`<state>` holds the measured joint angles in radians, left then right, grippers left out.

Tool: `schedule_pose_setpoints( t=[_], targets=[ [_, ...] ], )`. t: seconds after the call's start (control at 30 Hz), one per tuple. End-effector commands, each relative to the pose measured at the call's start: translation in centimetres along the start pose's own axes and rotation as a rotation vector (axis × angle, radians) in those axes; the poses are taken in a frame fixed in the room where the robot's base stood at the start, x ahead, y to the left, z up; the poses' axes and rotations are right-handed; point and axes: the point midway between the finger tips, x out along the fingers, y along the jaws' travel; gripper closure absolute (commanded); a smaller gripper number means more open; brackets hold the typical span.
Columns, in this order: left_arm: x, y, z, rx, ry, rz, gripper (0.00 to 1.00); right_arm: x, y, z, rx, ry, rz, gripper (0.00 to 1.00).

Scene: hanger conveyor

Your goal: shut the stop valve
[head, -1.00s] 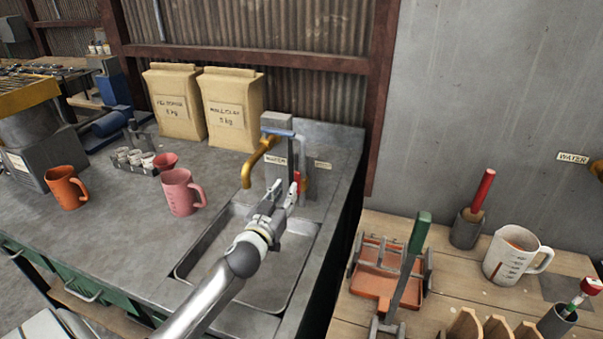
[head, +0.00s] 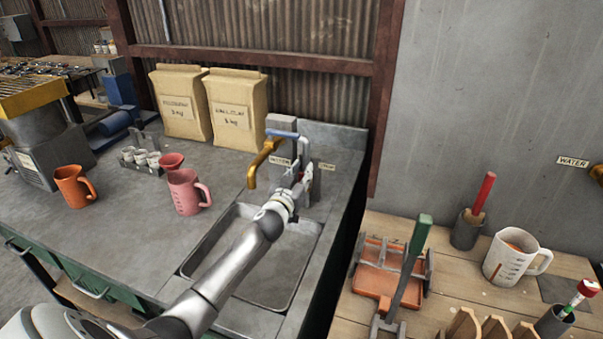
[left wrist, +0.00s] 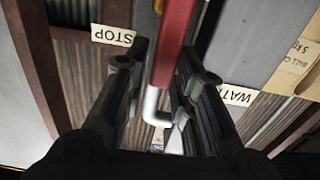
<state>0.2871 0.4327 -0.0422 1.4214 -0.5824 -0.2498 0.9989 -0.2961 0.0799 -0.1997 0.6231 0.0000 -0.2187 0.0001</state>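The stop valve's red lever (left wrist: 175,45) with its pale bent arm (left wrist: 153,105) shows in the left wrist view, between the two fingers of my left gripper (left wrist: 155,85). The fingers are apart, with a gap on the left of the lever; the right finger is close to it, and I cannot tell if they touch. In the head view the left gripper (head: 297,178) is at the post beside the sink, and it mostly hides the valve. The STOP label (left wrist: 113,36) is behind the left finger. My right gripper is not in view.
A pink mug (head: 184,193) and an orange mug (head: 72,187) stand on the counter. Paper sacks (head: 237,110) stand behind. A wooden bench (head: 345,322) is at right.

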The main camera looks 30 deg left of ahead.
Motion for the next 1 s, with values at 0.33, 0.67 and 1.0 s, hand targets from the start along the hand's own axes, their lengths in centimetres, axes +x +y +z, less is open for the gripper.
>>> schedule_pose_setpoints(
  t=[0.33,0.67,1.0],
  targets=[
    [0.09,0.03,-0.01,0.000,0.000,0.001,0.83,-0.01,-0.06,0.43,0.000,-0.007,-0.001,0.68],
    [0.07,0.02,0.00,0.000,0.000,0.000,1.00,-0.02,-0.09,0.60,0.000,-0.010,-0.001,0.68],
    [0.06,0.35,0.07,0.042,0.000,0.001,1.00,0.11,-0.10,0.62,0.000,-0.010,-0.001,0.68]
  ],
)
